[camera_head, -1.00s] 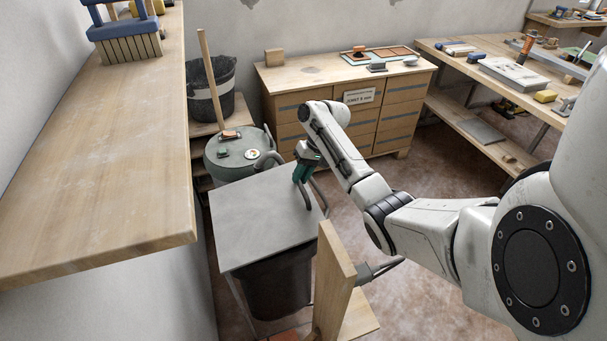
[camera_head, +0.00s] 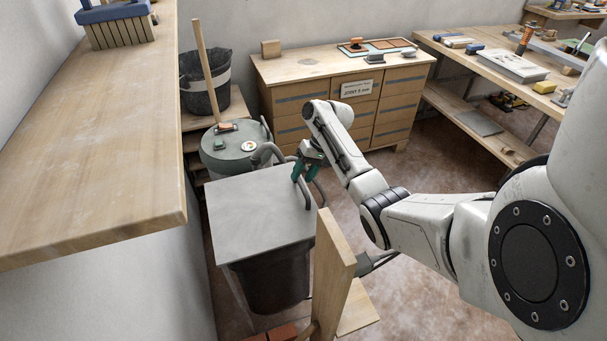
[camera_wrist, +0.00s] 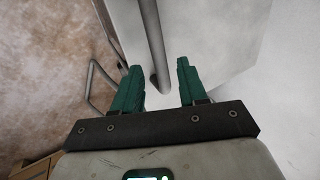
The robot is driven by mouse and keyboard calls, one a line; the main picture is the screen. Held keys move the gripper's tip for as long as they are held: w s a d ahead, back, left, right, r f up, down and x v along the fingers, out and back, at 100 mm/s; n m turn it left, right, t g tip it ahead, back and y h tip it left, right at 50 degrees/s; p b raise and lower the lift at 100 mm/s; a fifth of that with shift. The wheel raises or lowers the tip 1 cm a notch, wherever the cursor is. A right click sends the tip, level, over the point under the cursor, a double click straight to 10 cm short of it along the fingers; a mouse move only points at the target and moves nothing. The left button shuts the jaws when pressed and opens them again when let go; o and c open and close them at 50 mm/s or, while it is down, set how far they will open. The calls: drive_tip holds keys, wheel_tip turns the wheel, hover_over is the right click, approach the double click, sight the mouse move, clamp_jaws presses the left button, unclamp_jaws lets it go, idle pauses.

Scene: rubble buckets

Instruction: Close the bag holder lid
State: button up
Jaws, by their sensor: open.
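The bag holder's grey lid (camera_head: 258,212) lies flat across the top of its frame in the head view, over a dark bag (camera_head: 268,280). A curved grey handle (camera_head: 305,190) stands at its right edge. My gripper (camera_head: 299,176) is at this handle, with green fingers pointing down. In the wrist view the lid (camera_wrist: 205,35) is a pale panel, and the handle bar (camera_wrist: 154,45) runs down to between the open fingertips (camera_wrist: 158,75). I cannot tell whether either finger touches the bar. The lid's underside is hidden.
A grey-green lidded drum (camera_head: 232,150) stands just behind the bag holder. An upright wooden board (camera_head: 333,265) stands close in front. A wooden shelf (camera_head: 90,150) overhangs the left. A drawer cabinet (camera_head: 345,110) is behind, with open floor to its right.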

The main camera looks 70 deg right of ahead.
drive_tip(key=v, duration=1)
drive_tip(key=shift+r, duration=0.2)
drive_tip(key=shift+s+d, duration=0.1)
